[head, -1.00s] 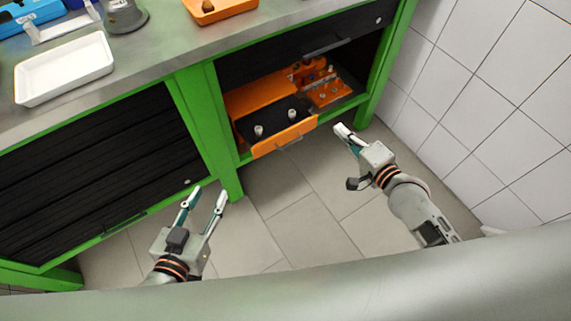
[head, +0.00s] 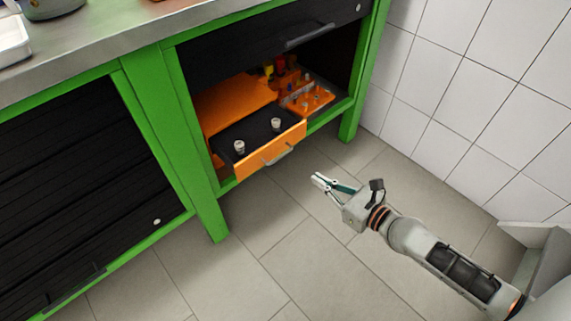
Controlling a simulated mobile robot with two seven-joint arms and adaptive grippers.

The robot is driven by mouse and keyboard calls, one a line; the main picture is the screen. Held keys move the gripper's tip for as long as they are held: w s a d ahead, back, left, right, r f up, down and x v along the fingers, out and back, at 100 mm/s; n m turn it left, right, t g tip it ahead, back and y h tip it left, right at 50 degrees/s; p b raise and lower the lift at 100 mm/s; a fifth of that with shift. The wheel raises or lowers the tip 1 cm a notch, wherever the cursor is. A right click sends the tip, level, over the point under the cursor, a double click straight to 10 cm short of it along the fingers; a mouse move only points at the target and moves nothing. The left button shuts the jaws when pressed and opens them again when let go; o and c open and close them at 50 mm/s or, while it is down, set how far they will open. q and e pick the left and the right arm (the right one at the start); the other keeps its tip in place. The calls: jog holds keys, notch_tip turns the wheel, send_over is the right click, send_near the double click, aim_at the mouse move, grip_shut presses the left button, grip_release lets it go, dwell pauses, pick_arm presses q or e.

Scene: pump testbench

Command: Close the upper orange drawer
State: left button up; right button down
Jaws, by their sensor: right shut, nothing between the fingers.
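The upper orange drawer (head: 275,153) is pulled out of the orange cabinet (head: 235,98) in the right bay of the green workbench. Its front has a grey bar handle (head: 280,154), and two small pale knobbed parts lie on its dark inside. My right gripper (head: 317,181) is shut and empty. It is to the right of the drawer front and nearer to me, apart from it, with its fingers pointing left toward the drawer side. A lower drawer cannot be made out. My left gripper is out of view.
An orange holder (head: 306,97) with small parts sits beside the cabinet on the shelf. A black roller shutter (head: 275,32) hangs partly raised above. The green leg (head: 352,105) and white tiled wall (head: 450,90) bound the right side. The floor in front is clear.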

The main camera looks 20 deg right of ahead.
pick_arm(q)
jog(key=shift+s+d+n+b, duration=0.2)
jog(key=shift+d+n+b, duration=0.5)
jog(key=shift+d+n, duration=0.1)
pick_arm(e)
jog(key=x, duration=1.2)
jog(key=shift+w, duration=0.3)
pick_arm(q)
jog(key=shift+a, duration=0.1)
pick_arm(e)
jog(key=shift+a, duration=0.25)
